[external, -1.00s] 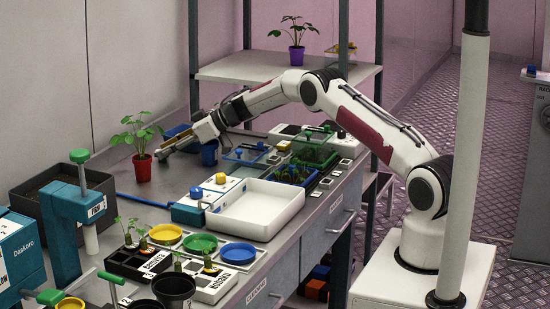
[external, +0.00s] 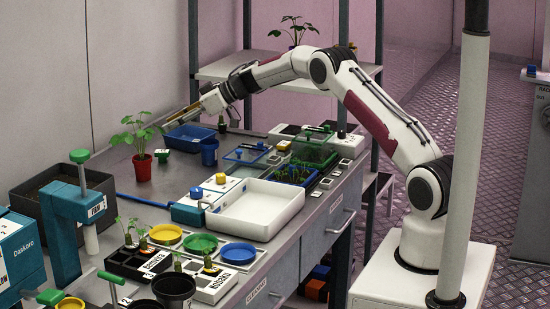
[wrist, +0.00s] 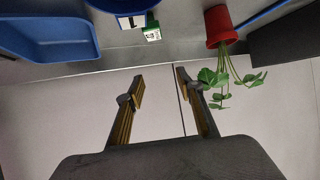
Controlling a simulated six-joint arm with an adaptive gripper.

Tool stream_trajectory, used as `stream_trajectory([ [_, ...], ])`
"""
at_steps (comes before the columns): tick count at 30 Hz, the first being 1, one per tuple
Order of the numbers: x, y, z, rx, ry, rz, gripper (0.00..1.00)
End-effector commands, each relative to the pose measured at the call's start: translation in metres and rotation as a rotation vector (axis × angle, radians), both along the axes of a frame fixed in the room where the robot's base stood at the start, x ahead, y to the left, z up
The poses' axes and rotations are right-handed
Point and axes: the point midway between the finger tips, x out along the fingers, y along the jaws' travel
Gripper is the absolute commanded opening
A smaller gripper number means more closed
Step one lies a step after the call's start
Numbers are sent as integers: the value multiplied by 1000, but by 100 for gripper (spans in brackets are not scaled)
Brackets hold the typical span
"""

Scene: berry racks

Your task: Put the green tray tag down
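The green tray tag (external: 162,155) rests on the bench just right of the red pot, in the external view. In the wrist view the tag (wrist: 152,31) is a small green block with a white label, at the top beside a blue pot. My gripper (external: 167,121) is above the bench, up and behind the tag. Its two fingers (wrist: 160,76) are spread apart with nothing between them, and the tag is clear of them.
The red pot (external: 142,169) holds a leafy plant close to the tag. A blue tray (external: 187,138) and a blue pot (external: 209,152) stand to the right. A dark planter box (external: 34,205) is at the left. Bare bench lies in front of the tag.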

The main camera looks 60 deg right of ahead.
Motion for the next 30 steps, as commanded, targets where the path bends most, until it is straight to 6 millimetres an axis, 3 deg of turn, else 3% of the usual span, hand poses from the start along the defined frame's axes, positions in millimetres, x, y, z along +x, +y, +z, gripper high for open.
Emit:
stream_trajectory([
  [23,0,0,2,-1,-1,0,37],
  [30,4,3,23,-12,-33,-18,37],
])
